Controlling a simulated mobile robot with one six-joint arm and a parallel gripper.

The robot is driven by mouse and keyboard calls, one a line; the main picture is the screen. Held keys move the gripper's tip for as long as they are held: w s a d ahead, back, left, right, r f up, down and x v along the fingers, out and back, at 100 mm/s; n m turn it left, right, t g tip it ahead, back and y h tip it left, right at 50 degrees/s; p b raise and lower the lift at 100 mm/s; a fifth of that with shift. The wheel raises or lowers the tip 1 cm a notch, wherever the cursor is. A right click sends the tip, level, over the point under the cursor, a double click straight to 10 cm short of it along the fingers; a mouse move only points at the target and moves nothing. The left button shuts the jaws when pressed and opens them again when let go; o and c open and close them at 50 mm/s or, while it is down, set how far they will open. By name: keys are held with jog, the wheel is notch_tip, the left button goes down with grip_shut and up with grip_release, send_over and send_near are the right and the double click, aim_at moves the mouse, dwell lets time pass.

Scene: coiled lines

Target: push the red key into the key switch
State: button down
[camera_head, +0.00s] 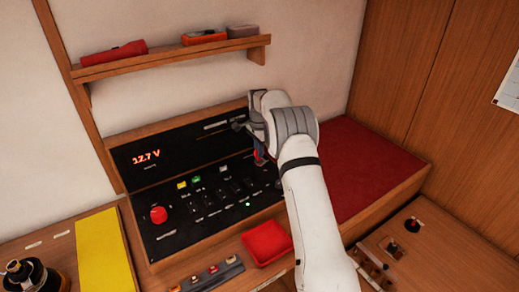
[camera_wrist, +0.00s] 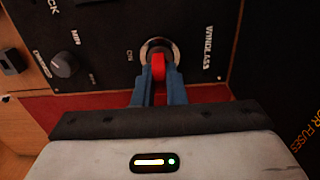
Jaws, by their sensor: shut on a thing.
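The red key (camera_wrist: 158,68) is between the blue fingers of my gripper (camera_wrist: 157,80) in the wrist view, and the fingers are shut on it. The key's far end is at the round metal key switch (camera_wrist: 159,46), marked WINDLASS, on the black panel. The key overlaps the switch's opening in this view; how deep it sits I cannot tell. In the head view, my arm and wrist hide most of the gripper and the switch at the panel's right end. A small red bit (camera_head: 257,155) shows beside my wrist there.
The black panel (camera_head: 165,180) carries a round red knob (camera_head: 158,215), several small switches and a 12.7 V display. A red tray (camera_head: 267,243) lies in front of it. A shelf (camera_head: 170,57) holds a red torch above. A dark knob (camera_wrist: 65,65) is left of the switch.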

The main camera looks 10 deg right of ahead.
jog(key=shift+f+b, duration=0.5)
jog(key=shift+f, duration=0.5)
dwell(0.7)
jog(key=c, duration=1.4)
grip_release()
jog(key=shift+r, duration=0.1)
notch_tip(320, 180, up, 7)
jog(key=shift+b, duration=0.8)
jog(key=shift+r, duration=0.3)
